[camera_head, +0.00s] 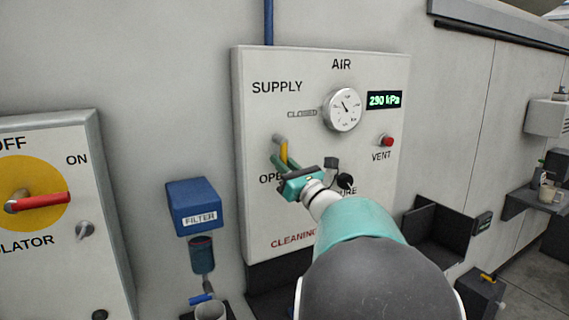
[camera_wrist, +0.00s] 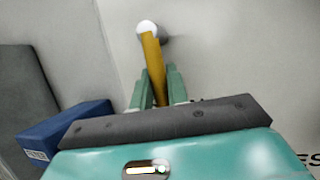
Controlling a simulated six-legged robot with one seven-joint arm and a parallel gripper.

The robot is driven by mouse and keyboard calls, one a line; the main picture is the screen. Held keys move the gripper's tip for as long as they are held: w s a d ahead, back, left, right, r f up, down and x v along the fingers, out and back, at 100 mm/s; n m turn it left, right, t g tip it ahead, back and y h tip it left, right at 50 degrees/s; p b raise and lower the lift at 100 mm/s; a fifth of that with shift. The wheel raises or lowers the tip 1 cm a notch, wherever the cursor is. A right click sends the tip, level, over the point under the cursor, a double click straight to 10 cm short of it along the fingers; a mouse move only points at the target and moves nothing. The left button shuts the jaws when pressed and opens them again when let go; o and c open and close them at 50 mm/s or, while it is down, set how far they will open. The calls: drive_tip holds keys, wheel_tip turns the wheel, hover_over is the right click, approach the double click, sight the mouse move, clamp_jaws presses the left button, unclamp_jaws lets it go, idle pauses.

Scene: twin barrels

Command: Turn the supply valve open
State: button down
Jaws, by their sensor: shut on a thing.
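The supply valve has a yellow lever handle (camera_head: 284,152) on a pale round pivot, on the white AIR panel (camera_head: 370,220) below the word SUPPLY. The handle points down from the pivot, toward the partly covered OPEN label and away from the CLOSED label. In the wrist view the yellow handle (camera_wrist: 152,62) runs down from its white pivot (camera_wrist: 147,28) between my green fingers. My gripper (camera_head: 280,164) is shut on the handle, and its fingers also show in the wrist view (camera_wrist: 157,88). The handle's lower end is hidden by my gripper.
A blue filter (camera_head: 194,205) hangs at left, near an isolator box with a red handle (camera_head: 40,202). Dark trays (camera_head: 445,232) sit at lower right.

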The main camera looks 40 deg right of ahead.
idle(0.3)
drive_tip(key=c, duration=1.4)
unclamp_jaws()
drive_tip(key=shift+o, duration=0.2)
drive_tip(key=v, duration=1.4)
drive_tip(key=shift+w, duration=0.1)
